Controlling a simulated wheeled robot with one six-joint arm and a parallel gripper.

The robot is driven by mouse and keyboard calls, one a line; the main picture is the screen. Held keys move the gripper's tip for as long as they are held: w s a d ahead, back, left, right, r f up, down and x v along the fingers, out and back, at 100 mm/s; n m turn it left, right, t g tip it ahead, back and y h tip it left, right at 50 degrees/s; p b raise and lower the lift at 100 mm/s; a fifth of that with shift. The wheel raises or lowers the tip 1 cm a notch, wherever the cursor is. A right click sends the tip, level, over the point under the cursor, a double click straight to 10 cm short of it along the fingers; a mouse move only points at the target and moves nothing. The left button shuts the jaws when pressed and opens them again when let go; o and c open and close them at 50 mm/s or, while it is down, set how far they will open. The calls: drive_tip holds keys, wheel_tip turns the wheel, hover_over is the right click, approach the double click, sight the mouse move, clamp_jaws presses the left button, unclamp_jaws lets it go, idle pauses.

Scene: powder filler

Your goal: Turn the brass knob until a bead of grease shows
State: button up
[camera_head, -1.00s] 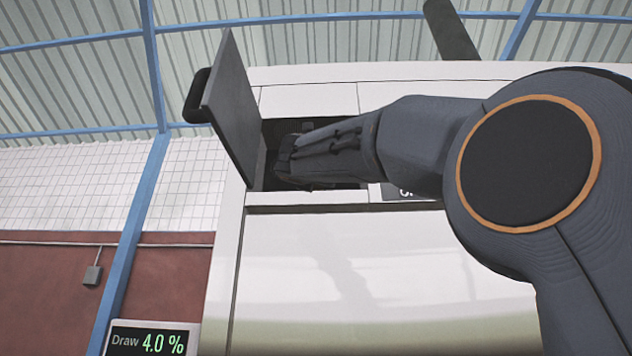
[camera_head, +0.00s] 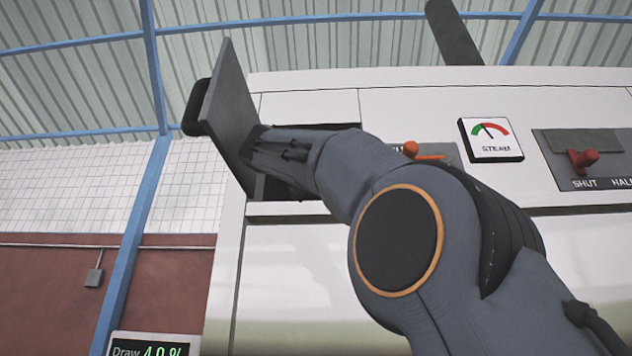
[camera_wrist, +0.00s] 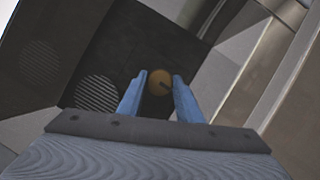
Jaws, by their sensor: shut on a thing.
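The brass knob (camera_wrist: 160,79) is a small round yellow-brown disc with a dark mark on its face, inside a dark recess in the wrist view. The two blue fingers of my gripper (camera_wrist: 160,88) stand on either side of it, shut on it. In the head view my gripper (camera_head: 262,150) reaches into the recess behind an open grey hatch door (camera_head: 228,105), and the knob is hidden there. No bead of grease can be made out in either view.
The hatch door with its black handle (camera_head: 197,108) stands open close to my gripper's left. On the white machine front are an orange-knobbed control (camera_head: 411,149), a steam gauge (camera_head: 491,139) and a red lever (camera_head: 582,158). A draw display (camera_head: 150,346) is at lower left.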

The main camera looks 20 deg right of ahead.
drive_tip(key=shift+r+m+g+p, duration=0.15)
drive_tip(key=shift+m+g+p, duration=0.85)
drive_tip(key=shift+m, duration=0.8)
drive_tip(key=shift+p, duration=0.3)
drive_tip(key=o, duration=1)
drive_tip(key=shift+o, duration=0.2)
